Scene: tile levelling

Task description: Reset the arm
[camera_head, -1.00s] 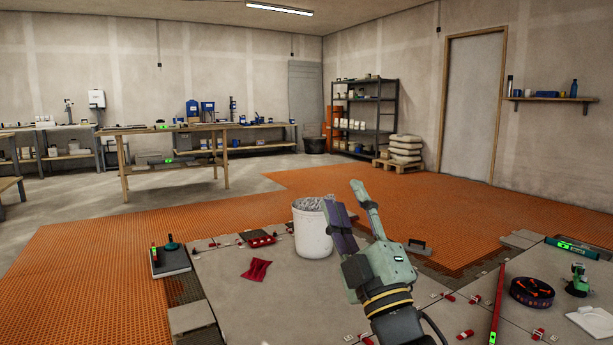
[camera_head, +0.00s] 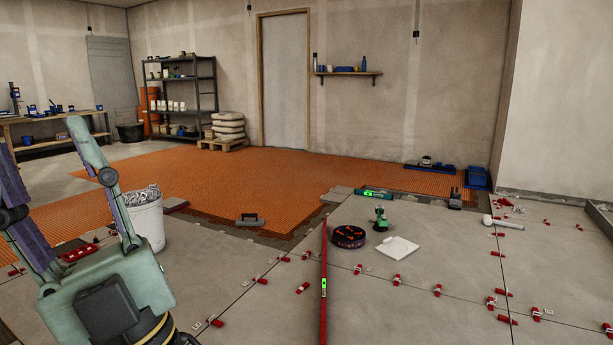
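My gripper (camera_head: 38,140) is raised in the left foreground of the head view, close to the camera. Its two long green fingers with purple inner pads stand apart, with nothing between them. The left finger is partly cut off by the picture's edge. A white bucket (camera_head: 150,224) with grey contents stands on the tiles behind the right finger, which partly covers it in this view. My gripper appears to touch nothing.
Grey tiles with red levelling clips (camera_head: 303,287) fill the foreground. A long red level (camera_head: 323,290), a dark round case (camera_head: 348,236), a green power tool (camera_head: 381,220) and a white pad (camera_head: 399,247) lie on them. A trowel (camera_head: 249,220) lies by the orange matting (camera_head: 250,171).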

